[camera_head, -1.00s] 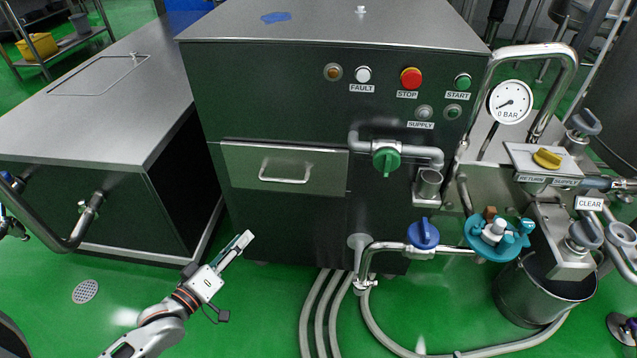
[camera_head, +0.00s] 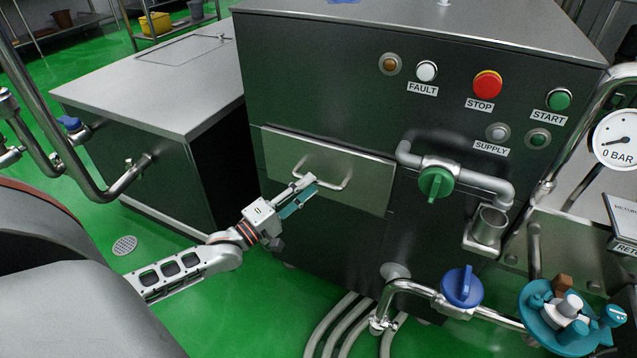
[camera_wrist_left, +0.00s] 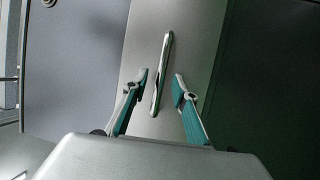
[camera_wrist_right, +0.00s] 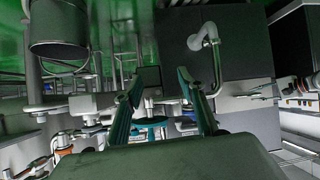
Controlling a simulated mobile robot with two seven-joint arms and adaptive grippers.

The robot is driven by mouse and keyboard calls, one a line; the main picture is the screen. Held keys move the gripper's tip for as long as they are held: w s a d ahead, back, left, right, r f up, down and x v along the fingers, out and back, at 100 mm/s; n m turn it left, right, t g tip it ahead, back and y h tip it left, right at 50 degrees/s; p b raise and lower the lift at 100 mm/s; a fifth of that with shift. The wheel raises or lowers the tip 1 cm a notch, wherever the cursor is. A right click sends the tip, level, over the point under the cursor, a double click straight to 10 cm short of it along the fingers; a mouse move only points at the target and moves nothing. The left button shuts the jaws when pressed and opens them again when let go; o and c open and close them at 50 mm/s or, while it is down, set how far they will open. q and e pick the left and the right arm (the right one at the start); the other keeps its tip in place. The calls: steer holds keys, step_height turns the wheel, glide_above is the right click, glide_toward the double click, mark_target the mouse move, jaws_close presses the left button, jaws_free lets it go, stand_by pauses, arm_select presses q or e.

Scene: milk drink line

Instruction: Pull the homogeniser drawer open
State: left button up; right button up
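The homogeniser drawer (camera_head: 350,185) is a pale steel front, flush with the dark cabinet, with a bar handle (camera_head: 345,184). My left gripper (camera_head: 307,187) is at the left part of the handle in the head view. In the left wrist view the handle (camera_wrist_left: 162,75) stands between the two spread fingers of my left gripper (camera_wrist_left: 161,86), with a gap on each side. The fingers are open. My right gripper (camera_wrist_right: 163,82) shows only in its own wrist view, open, with nothing between its fingertips.
A green-handled valve (camera_head: 436,183) and its pipe stick out right of the drawer. A blue-handled valve (camera_head: 462,287) and hoses are below. A steel-topped counter (camera_head: 150,85) stands left, with a bent pipe before it.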

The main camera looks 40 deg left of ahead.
arm_select(q)
steer(key=shift+x, duration=1.55)
arm_select(e)
steer(key=shift+w+a+r, duration=0.1)
steer(key=shift+a+r, duration=0.05)
steer(key=shift+a, duration=0.05)
arm_select(q)
jaws_close()
steer(key=shift+s+d, duration=0.15)
steer(key=shift+s, duration=0.15)
steer(key=s+d+p, duration=0.2)
steer(key=s+p, duration=0.2)
steer(key=s, duration=0.7)
steer(key=s+d+p, duration=0.3)
steer(key=s, duration=0.9)
steer(key=shift+s+d+p, duration=0.25)
steer(key=shift+d+p, duration=0.05)
steer(key=shift+p, duration=0.1)
arm_select(e)
steer(key=shift+h, duration=0.6)
steer(key=d, duration=0.1)
steer(key=s+d, duration=0.1)
steer(key=d, duration=0.2)
steer(key=shift+s+d+f, duration=0.25)
steer(key=shift+d+f, duration=0.1)
steer(key=shift+f, duration=0.05)
arm_select(q)
steer(key=shift+f, duration=0.1)
